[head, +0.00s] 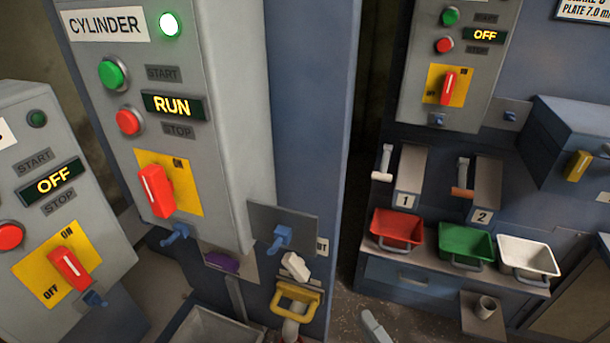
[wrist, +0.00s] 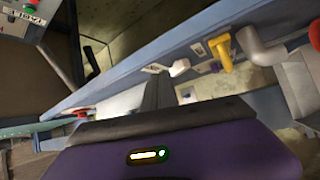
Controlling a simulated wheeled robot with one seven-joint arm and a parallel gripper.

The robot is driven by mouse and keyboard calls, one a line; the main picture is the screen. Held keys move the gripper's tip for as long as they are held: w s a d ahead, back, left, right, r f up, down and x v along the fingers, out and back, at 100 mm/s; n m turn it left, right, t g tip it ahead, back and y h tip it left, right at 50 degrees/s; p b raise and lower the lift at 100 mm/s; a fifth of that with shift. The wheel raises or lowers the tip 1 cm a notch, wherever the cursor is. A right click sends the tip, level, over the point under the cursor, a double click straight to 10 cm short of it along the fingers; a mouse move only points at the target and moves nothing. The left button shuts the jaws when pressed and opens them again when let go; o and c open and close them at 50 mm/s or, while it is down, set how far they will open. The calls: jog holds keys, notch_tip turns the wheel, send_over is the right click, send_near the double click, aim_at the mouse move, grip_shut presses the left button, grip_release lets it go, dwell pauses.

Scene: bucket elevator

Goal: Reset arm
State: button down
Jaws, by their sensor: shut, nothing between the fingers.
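My gripper (wrist: 157,92) shows in the wrist view beyond its purple housing (wrist: 225,152), which carries a small lit indicator. Its dark fingers are together with nothing between them. In that view a yellow handle (wrist: 220,52) and a white knob (wrist: 180,67) lie beyond the fingers, apart from them. I cannot make out my gripper for sure in the head view.
The CYLINDER panel (head: 195,110) reads RUN with its lamp (head: 169,25) lit. The left panel (head: 50,190) and right panel (head: 455,65) read OFF. Red (head: 396,230), green (head: 466,245) and white (head: 528,258) bins stand at right. A yellow handle (head: 298,295) sits low in the centre.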

jog(key=s+d+r+m+g+h, duration=0.1)
jog(key=s+d+m+h, duration=0.1)
jog(key=s+m, duration=0.5)
jog(key=s+d+r+m+g+h, duration=0.1)
jog(key=s+d+m+h, duration=0.2)
jog(key=s, duration=0.9)
jog(key=s+d+r+m+g+h, duration=0.1)
jog(key=s+d+m+h, duration=0.2)
jog(key=s+m+h, duration=0.3)
jog(key=s+m, duration=0.3)
jog(key=m, duration=0.1)
jog(key=shift+s+m, duration=0.2)
jog(key=shift+m, duration=0.2)
jog(key=shift+d, duration=0.1)
